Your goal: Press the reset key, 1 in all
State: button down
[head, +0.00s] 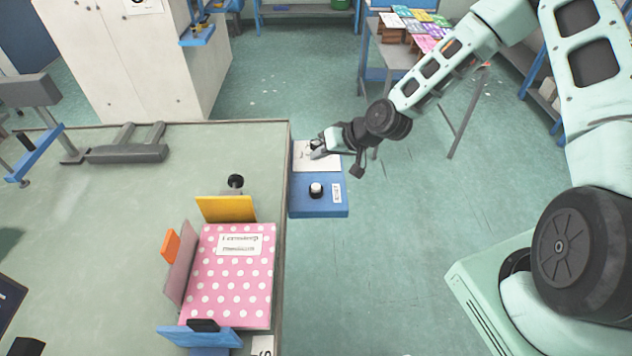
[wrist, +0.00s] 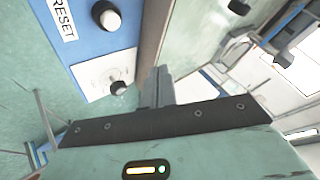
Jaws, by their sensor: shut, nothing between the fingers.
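The reset key (head: 316,189) is a white round button in a black collar on a blue panel (head: 333,209) at the table's right edge. It also shows at the top of the wrist view (wrist: 109,18), beside a label reading RESET (wrist: 66,18). My gripper (head: 318,149) is shut and empty. It is over the far end of the panel, by the white plate, beyond the key and apart from it. Its fingers (wrist: 160,84) show in the wrist view below and right of the key. I cannot tell its exact height.
A white plate (wrist: 92,76) with a small dark-and-white knob (wrist: 118,88) lies on the panel near my fingers. On the table (head: 130,230) a pink dotted pad (head: 230,290) sits among coloured upright plates. A grey metal frame (head: 125,152) stands farther back. Floor right of the panel is clear.

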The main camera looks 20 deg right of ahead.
aim_at(320, 188)
jog(key=shift+f, duration=0.15)
notch_tip(320, 188, down, 9)
jog(key=b, duration=0.6)
jog(key=shift+r, duration=0.2)
jog(key=shift+f, duration=0.1)
dwell(1.8)
jog(key=shift+f+b, duration=0.3)
jog(key=shift+b, duration=0.15)
jog(key=shift+f+b, duration=0.5)
jog(key=shift+f, duration=0.1)
dwell(0.5)
jog(key=shift+r, duration=0.1)
jog(key=shift+r+p, duration=0.65)
jog(key=shift+r, duration=0.3)
